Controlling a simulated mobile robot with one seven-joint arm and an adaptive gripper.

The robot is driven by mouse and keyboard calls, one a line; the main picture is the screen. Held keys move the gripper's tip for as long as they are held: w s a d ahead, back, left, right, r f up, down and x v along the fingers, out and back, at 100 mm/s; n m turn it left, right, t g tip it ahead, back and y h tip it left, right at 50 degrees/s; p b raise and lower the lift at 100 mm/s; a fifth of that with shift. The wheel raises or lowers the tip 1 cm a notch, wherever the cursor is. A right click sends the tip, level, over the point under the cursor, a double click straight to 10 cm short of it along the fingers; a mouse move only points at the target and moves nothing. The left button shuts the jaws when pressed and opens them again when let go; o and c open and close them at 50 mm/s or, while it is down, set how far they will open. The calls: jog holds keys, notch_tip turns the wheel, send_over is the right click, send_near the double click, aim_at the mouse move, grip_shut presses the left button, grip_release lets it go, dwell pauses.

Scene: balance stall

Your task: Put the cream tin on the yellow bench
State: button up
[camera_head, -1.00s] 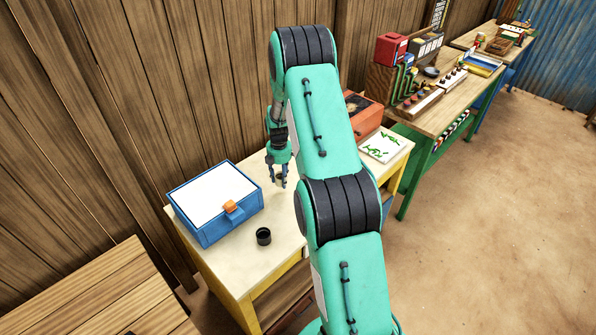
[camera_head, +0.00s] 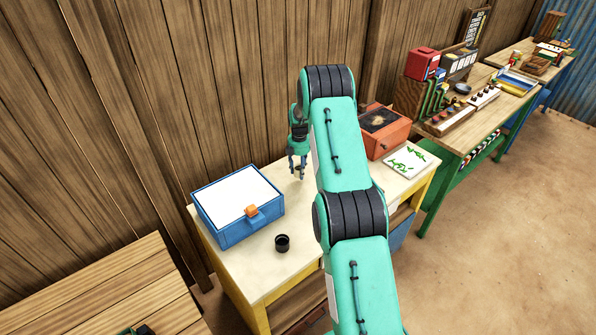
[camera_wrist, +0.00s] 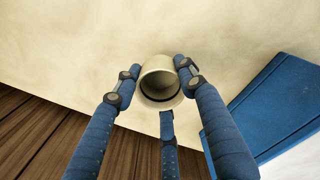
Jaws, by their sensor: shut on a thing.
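The cream tin (camera_wrist: 160,84) is between my gripper's blue fingers in the wrist view, its round open end facing the camera. My gripper (camera_wrist: 155,88) is shut on it. In the head view my gripper (camera_head: 298,174) points down over the back part of the yellow bench (camera_head: 265,270), which has a pale top and yellow legs. The tin cannot be made out there. Whether its base touches the bench top is not clear.
A blue box with a white lid and orange clasp (camera_head: 238,205) stands left of my gripper. A small black cup (camera_head: 282,243) is in front. An orange box (camera_head: 383,132) and a white card with green marks (camera_head: 408,162) are right. A wooden wall (camera_head: 250,70) runs behind.

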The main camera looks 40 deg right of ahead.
jog(key=shift+w+d+f, duration=0.1)
jog(key=shift+w+d, duration=0.45)
jog(key=shift+w, duration=0.4)
jog(key=shift+w+d+f, duration=0.1)
jog(key=shift+w+d, duration=0.4)
jog(key=shift+w, duration=0.4)
jog(key=shift+f, duration=1.75)
jog(key=shift+f, duration=0.15)
jog(key=o, duration=1.1)
jog(key=shift+o, duration=0.2)
jog(key=shift+r, duration=0.25)
notch_tip(320, 180, up, 12)
